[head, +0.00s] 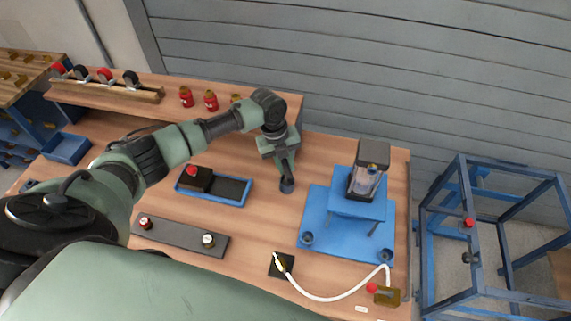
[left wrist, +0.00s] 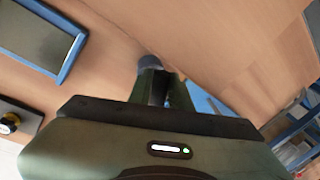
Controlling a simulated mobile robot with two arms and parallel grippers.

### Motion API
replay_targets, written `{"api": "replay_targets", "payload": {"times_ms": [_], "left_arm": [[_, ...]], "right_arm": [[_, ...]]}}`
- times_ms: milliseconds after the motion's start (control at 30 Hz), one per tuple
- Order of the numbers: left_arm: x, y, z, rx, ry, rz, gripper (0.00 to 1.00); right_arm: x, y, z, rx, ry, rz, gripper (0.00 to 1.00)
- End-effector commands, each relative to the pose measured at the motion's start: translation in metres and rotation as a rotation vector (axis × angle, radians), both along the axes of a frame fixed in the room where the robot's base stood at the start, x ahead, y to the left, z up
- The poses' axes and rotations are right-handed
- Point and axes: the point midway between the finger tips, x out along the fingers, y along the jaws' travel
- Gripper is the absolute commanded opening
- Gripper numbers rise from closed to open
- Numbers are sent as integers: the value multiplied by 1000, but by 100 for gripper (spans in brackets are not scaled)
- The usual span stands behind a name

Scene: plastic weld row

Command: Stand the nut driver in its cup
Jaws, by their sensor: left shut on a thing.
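My left gripper (head: 287,174) points down over the bench, its fingers shut. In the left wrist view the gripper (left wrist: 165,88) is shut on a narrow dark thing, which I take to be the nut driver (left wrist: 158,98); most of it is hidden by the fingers. A small dark grey-blue cup (head: 288,186) stands on the bench directly at the fingertips. The cup also shows in the left wrist view (left wrist: 149,62), just beyond the fingertips. I cannot tell how deep the nut driver is in the cup. My right gripper is not in view.
A blue fixture (head: 318,228) with a raised stand and a black-topped machine (head: 373,155) is right of the cup. A blue-edged tray (head: 232,190) lies to the left. A white hose (head: 325,298) curves in front. A shelf (head: 230,91) runs behind.

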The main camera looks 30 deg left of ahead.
Motion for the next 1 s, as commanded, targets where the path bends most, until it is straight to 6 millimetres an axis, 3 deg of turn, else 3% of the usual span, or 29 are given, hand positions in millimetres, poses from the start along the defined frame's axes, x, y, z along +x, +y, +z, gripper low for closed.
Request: {"api": "replay_targets", "payload": {"times_ms": [1000], "left_arm": [[0, 0, -8, -1, -1, 0, 0]], "right_arm": [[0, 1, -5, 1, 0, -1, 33]]}}
